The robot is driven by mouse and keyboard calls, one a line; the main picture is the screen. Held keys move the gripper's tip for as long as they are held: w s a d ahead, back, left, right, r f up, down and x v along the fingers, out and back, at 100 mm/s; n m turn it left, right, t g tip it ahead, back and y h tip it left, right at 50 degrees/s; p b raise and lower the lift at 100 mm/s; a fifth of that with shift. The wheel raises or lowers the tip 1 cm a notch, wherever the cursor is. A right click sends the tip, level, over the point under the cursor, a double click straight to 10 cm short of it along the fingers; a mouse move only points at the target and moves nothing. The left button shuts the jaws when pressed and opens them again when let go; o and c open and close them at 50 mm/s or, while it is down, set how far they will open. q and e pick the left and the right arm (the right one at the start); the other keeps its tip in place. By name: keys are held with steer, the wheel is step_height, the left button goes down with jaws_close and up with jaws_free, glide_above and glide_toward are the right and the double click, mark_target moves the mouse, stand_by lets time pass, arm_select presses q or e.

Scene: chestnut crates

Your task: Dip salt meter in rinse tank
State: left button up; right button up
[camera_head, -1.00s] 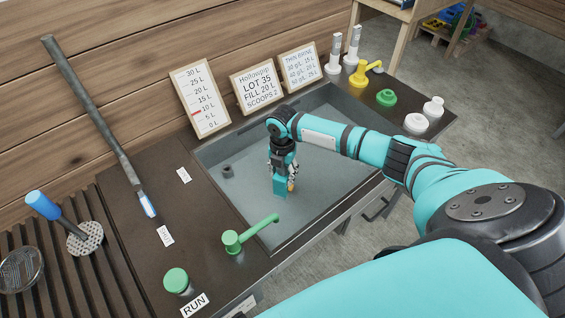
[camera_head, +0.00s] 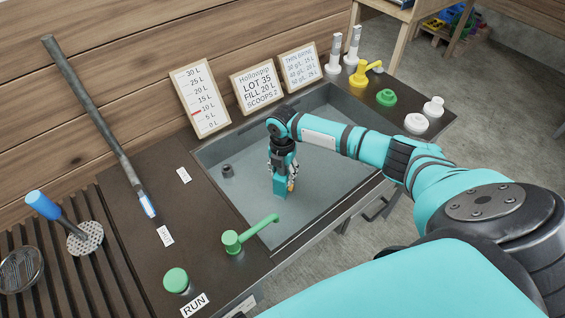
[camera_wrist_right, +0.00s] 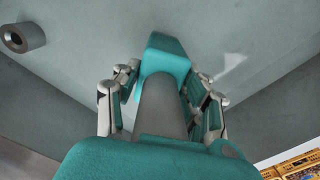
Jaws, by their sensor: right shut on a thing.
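The rinse tank (camera_head: 330,178) is a grey sunken basin in the dark counter. My right gripper (camera_head: 283,178) points down inside it, shut on a teal block-like thing, which I take for the salt meter (camera_head: 280,187). In the right wrist view the meter's teal end (camera_wrist_right: 165,52) and grey shaft (camera_wrist_right: 160,105) lie between the fingers of the gripper (camera_wrist_right: 163,92). The meter's lower end is over or at the tank's grey floor or liquid surface; I cannot tell whether it touches. My left gripper is not in view.
A green spout (camera_head: 250,233) reaches over the tank's near left edge. A dark round fitting (camera_head: 227,171) sits inside at the left. Signs (camera_head: 257,88) stand behind the tank. Yellow, green and white fittings (camera_head: 386,97) stand on the right counter. A long-handled tool (camera_head: 95,115) leans at the left.

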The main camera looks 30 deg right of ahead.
step_height(320, 180, up, 17)
steer(key=p, duration=1.6)
steer(key=shift+r, duration=0.1)
steer(key=shift+s, duration=0.1)
